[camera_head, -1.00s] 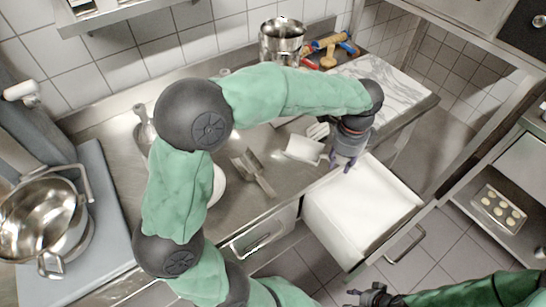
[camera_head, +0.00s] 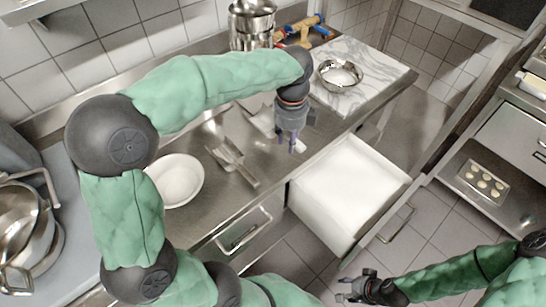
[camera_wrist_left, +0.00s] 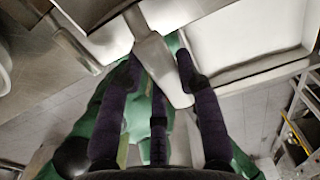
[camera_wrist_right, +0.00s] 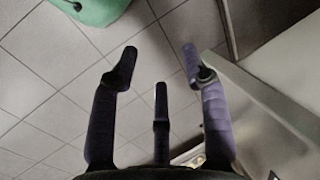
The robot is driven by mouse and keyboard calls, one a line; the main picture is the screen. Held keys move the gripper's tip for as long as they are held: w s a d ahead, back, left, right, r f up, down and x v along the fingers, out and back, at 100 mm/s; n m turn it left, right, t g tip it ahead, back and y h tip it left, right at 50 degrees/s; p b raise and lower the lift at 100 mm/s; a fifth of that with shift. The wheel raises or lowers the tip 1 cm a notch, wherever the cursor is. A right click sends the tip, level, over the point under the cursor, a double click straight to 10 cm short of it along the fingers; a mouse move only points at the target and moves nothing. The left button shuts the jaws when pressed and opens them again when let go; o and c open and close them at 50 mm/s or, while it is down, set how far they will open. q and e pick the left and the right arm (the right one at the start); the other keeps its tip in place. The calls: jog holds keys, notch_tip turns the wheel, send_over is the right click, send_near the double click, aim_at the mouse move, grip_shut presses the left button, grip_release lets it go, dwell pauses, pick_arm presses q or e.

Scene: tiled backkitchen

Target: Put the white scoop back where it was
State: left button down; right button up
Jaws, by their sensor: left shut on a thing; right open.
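The white scoop (camera_head: 263,121) shows in the head view at the counter's front part, left of the open drawer, partly hidden by my left gripper. My left gripper (camera_head: 291,147) points down beside it, near the counter's front edge. In the left wrist view my left gripper (camera_wrist_left: 160,75) is shut on the scoop's pale handle (camera_wrist_left: 160,62). Whether the scoop touches the counter is not clear. My right gripper (camera_head: 352,289) is open and empty low over the floor; it also shows empty in the right wrist view (camera_wrist_right: 158,62).
A metal scoop (camera_head: 231,158) and a white bowl (camera_head: 175,180) lie on the steel counter to the left. The open white drawer (camera_head: 345,190) juts out in front. A steel bowl (camera_head: 339,75) stands on the marble slab (camera_head: 375,68). Steel pots (camera_head: 252,20) stand behind.

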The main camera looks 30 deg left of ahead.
pick_arm(q)
jog(key=a+f, duration=0.1)
jog(key=a+f+b, duration=0.1)
jog(key=f, duration=0.1)
jog(key=s+a+f+b, duration=0.1)
jog(key=f, duration=0.1)
jog(key=shift+a+f, duration=0.1)
jog(key=shift+a, duration=0.3)
jog(key=shift+s+a+f+b, duration=0.1)
jog(key=shift+f+b, duration=0.55)
jog(key=shift+f, duration=0.95)
jog(key=shift+f, duration=0.2)
jog(key=c, duration=0.9)
grip_release()
jog(key=shift+r, duration=0.1)
notch_tip(320, 180, up, 12)
jog(key=p, duration=0.4)
jog(key=shift+r+p, duration=0.1)
jog(key=shift+p, duration=0.2)
